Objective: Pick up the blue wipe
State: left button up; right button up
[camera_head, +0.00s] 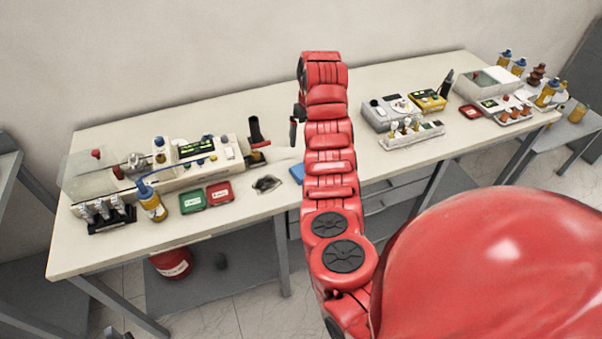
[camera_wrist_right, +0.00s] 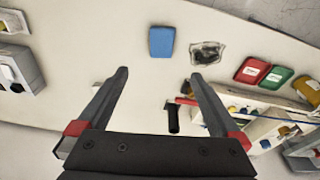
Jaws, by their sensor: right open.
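The blue wipe (camera_wrist_right: 161,42) lies flat on the white bench top in the right wrist view, beyond the fingertips. In the head view only a part of the wipe (camera_head: 297,173) shows, since my right arm hides the rest. My right gripper (camera_wrist_right: 160,76) is open, with nothing between its fingers. In the head view its dark fingers (camera_head: 295,122) show in part at the left of my red arm, over the bench. My left gripper is not in view.
A dark crumpled item on a small pad (camera_head: 266,184) lies near the wipe. Green (camera_head: 193,201) and red (camera_head: 219,194) boxes, a bottle (camera_head: 152,206) and a long instrument (camera_head: 190,158) stand left. Grey devices (camera_head: 388,111) stand right.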

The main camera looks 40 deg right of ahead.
jog(key=b, duration=0.7)
send_near(301, 171)
jog(key=f+p, duration=0.2)
jog(key=p, duration=0.1)
jog(key=shift+w+d+f, duration=0.2)
jog(key=shift+d+f, duration=0.05)
jog(key=shift+f, duration=0.4)
jog(key=shift+f+p, duration=0.3)
jog(key=shift+p, duration=0.1)
jog(key=f, duration=0.1)
jog(key=w+f+p, duration=0.1)
jog(key=f, duration=0.1)
jog(key=shift+a+f, duration=0.1)
jog(key=shift+f, duration=0.05)
jog(key=shift+f+p, duration=0.3)
jog(key=shift+f, duration=0.45)
